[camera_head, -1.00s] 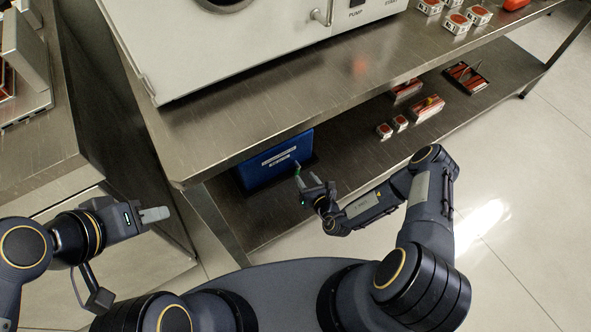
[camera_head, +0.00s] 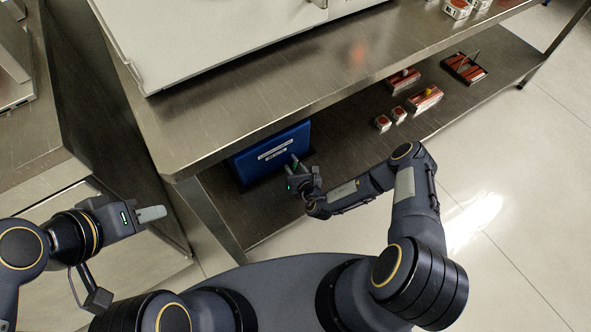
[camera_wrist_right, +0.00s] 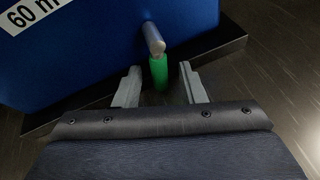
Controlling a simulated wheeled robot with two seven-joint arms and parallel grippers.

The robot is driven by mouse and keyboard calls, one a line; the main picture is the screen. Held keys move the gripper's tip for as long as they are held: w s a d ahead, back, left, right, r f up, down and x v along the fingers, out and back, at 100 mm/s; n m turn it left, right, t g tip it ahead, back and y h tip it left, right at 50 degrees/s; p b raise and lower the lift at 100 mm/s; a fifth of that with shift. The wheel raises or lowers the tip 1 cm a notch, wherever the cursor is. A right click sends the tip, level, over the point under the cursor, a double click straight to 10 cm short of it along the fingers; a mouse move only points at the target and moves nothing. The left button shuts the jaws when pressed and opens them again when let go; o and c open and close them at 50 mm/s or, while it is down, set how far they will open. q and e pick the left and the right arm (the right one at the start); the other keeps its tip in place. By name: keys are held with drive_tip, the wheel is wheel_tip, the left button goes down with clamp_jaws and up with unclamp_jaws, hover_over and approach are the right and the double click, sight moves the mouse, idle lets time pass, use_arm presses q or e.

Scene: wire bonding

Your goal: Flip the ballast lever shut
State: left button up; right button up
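The ballast lever is a grey metal rod with a green grip (camera_wrist_right: 159,70), sticking out from the blue ballast box (camera_wrist_right: 90,45) in the right wrist view. In the head view the blue box (camera_head: 268,155) stands on the lower shelf, with a white label. My right gripper (camera_wrist_right: 160,88) is open, its two grey fingers on either side of the green grip, with gaps to both. In the head view my right gripper (camera_head: 297,167) is at the front of the box. My left gripper (camera_head: 152,213) is away from the box, left of the bench; its fingers look close together.
The steel upper shelf (camera_head: 200,130) overhangs the box, and a bench leg (camera_head: 205,215) stands left of it. Red-and-white blocks (camera_head: 425,98) lie further right on the lower shelf. A white machine (camera_head: 200,50) stands above.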

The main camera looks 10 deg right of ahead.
drive_tip(key=shift+c, duration=0.5)
clamp_jaws()
